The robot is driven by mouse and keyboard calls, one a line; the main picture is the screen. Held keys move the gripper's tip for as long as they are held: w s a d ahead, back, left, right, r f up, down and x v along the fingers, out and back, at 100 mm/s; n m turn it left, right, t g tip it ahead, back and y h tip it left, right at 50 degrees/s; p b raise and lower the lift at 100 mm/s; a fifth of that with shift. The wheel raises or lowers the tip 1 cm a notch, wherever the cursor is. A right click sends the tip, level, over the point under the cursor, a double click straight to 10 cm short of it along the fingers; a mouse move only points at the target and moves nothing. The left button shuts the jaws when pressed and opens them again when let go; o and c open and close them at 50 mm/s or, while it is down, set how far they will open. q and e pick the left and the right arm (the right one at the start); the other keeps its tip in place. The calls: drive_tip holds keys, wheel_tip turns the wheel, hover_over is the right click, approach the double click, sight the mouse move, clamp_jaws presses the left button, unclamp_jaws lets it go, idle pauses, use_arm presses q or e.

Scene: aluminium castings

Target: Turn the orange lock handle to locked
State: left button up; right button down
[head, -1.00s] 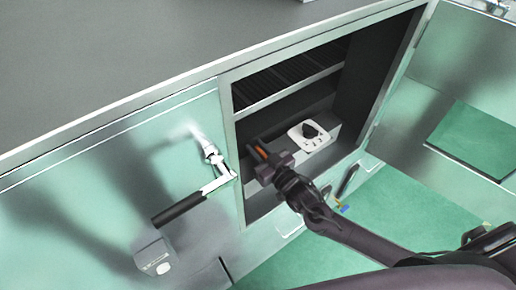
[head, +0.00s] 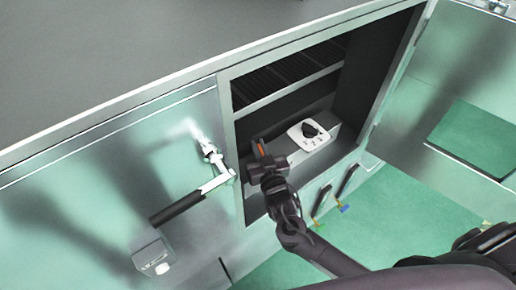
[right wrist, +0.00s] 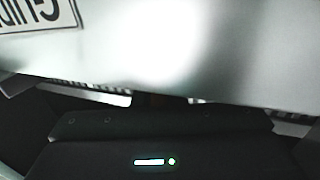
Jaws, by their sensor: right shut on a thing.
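The orange lock handle (head: 261,148) shows as a small orange strip at the left side of the open cabinet in the head view. My right gripper (head: 260,154) is shut on it, with dark fingers on both sides hiding most of the handle. The gripper now points almost straight up in the picture. In the right wrist view, the gripper's dark body (right wrist: 160,150) fills the bottom, and the fingertips and handle cannot be made out. My left gripper is not in view.
A metal lever with a black grip (head: 178,208) sits on the panel left of the gripper. Inside the cabinet, a white plate with a black knob (head: 310,131) is right of the gripper. An open door (head: 455,70) stands at the right. A pale labelled surface (right wrist: 180,50) is close in the wrist view.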

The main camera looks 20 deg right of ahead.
drive_tip(key=shift+d+m+g+h+b, duration=0.2)
drive_tip(key=shift+m+h+b, duration=0.2)
drive_tip(key=shift+m+h, duration=0.75)
drive_tip(key=shift+d+m+g+h+b, duration=0.15)
drive_tip(key=shift+m+h+b, duration=0.4)
drive_tip(key=shift+h, duration=1.1)
drive_tip(key=c, duration=1.5)
unclamp_jaws()
drive_tip(key=shift+s, duration=0.1)
drive_tip(key=shift+r, duration=0.15)
wheel_tip(320, 180, up, 20)
drive_tip(key=shift+f+b, duration=0.1)
drive_tip(key=shift+b, duration=0.85)
